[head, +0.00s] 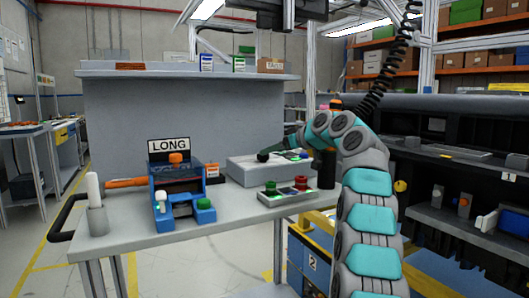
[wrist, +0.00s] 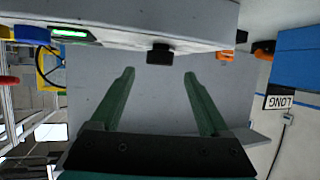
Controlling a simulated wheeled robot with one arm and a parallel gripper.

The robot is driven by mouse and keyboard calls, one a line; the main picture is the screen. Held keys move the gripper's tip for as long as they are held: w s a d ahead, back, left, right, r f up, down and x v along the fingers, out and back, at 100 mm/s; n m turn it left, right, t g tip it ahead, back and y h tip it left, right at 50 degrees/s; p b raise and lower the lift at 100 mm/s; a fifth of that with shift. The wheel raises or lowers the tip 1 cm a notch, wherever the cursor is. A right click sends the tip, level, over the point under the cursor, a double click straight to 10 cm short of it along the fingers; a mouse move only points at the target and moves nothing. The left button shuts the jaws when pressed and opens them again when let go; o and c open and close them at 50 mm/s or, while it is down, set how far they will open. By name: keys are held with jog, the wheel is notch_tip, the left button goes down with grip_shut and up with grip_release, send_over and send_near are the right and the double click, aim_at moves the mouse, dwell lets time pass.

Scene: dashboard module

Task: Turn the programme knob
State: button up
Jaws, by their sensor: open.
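The black knob (head: 262,156) sits on the grey dashboard module (head: 245,174) on the workbench. In the wrist view the knob (wrist: 160,53) juts from the module's edge (wrist: 110,27), roughly centred between my fingers and a little beyond their tips. My gripper (head: 283,147) has green fingers and is small and partly merged with the module in the head view. In the wrist view my gripper (wrist: 160,73) is open and empty, with a clear gap between its fingertips and the knob. The knob's markings cannot be made out.
A blue fixture (head: 176,188) with a LONG sign (head: 169,145) stands left of the module. A control box (head: 287,193) with red and green buttons lies in front. A dark cylinder (head: 326,168) stands at the right. A white-topped post (head: 95,205) is at the bench's left.

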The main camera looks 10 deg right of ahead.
aim_at(263, 157)
jog(key=p+x, duration=0.1)
jog(key=x, duration=0.4)
jog(key=shift+p, duration=0.4)
grip_shut()
